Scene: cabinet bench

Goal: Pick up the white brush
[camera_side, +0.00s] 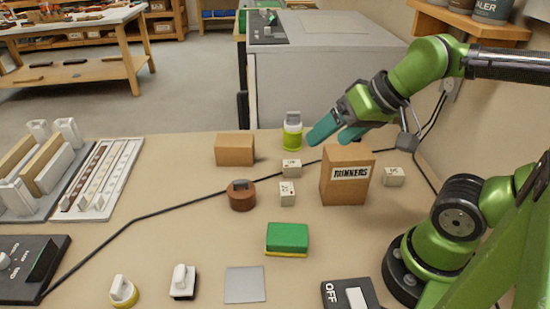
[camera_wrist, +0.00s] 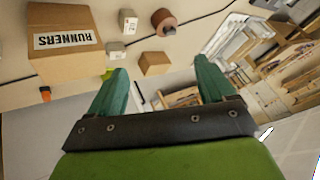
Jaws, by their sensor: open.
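No item is plainly a brush. Two small white-handled pieces stand at the front left of the bench in the side view. One white piece (camera_side: 184,279) has a dark base, and the other white piece (camera_side: 122,289) has a yellow base. I cannot tell which is the white brush. My gripper (camera_side: 333,133) is open and empty, raised near the back of the bench beside the RUNNERS box, far from both pieces. In the wrist view my gripper (camera_wrist: 160,70) shows two teal fingers spread apart with nothing between them; neither white piece is clearly visible there.
The RUNNERS box (camera_side: 346,176), a smaller brown box (camera_side: 234,150), a yellow-green container (camera_side: 292,132) and several white cubes stand near my gripper. A green sponge (camera_side: 287,238), grey square (camera_side: 245,284) and brown round piece (camera_side: 241,197) lie nearer. A black cable (camera_side: 180,207) crosses the bench.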

